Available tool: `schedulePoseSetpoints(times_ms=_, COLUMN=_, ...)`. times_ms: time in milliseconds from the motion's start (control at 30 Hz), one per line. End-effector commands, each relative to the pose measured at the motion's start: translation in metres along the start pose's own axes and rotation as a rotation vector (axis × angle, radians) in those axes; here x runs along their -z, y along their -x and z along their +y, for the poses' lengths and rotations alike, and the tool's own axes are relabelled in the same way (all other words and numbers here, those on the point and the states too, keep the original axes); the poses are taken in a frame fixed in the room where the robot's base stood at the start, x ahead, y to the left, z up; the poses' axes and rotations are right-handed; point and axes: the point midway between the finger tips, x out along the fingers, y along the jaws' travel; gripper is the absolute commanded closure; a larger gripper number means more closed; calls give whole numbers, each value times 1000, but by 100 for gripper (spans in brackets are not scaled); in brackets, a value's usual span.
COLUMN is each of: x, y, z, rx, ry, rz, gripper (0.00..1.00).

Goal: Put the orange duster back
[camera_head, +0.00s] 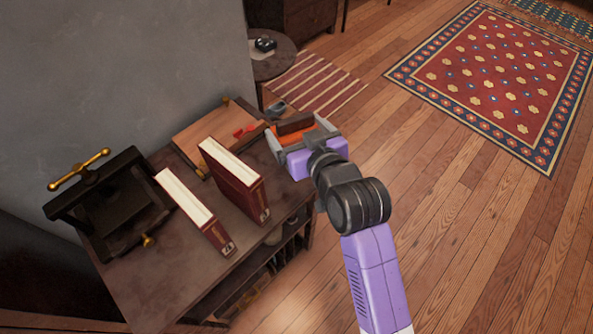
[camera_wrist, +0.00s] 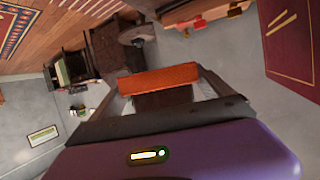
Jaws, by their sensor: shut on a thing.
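My gripper (camera_head: 303,131) is shut on the orange duster (camera_head: 289,137), a block with an orange side and a dark brown side. The gripper holds it beyond the far right end of the dark worktable (camera_head: 150,285). In the wrist view the duster (camera_wrist: 158,77) spans the space between the fingers, with its brown part below the orange strip. Part of the duster is hidden by the fingers.
On the worktable stand a black press (camera_head: 112,205) with a brass handle, two dark red books (camera_head: 235,180) and a wooden board (camera_head: 215,135) with a red item (camera_head: 244,131). A round table (camera_head: 272,62) stands behind. Open wooden floor lies to the right.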

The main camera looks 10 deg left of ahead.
Motion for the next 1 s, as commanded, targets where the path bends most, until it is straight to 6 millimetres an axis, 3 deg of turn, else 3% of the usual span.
schedulePoseSetpoints(times_ms=200, x=-54, y=-19, z=0, rx=-1, ry=-2, rz=-4, gripper=47)
schedulePoseSetpoints(times_ms=400, x=-92, y=-33, z=0, rx=-1, ry=-1, rz=-2, gripper=47)
schedulePoseSetpoints(times_ms=1000, x=-146, y=-53, z=0, rx=-1, ry=-1, rz=1, gripper=47)
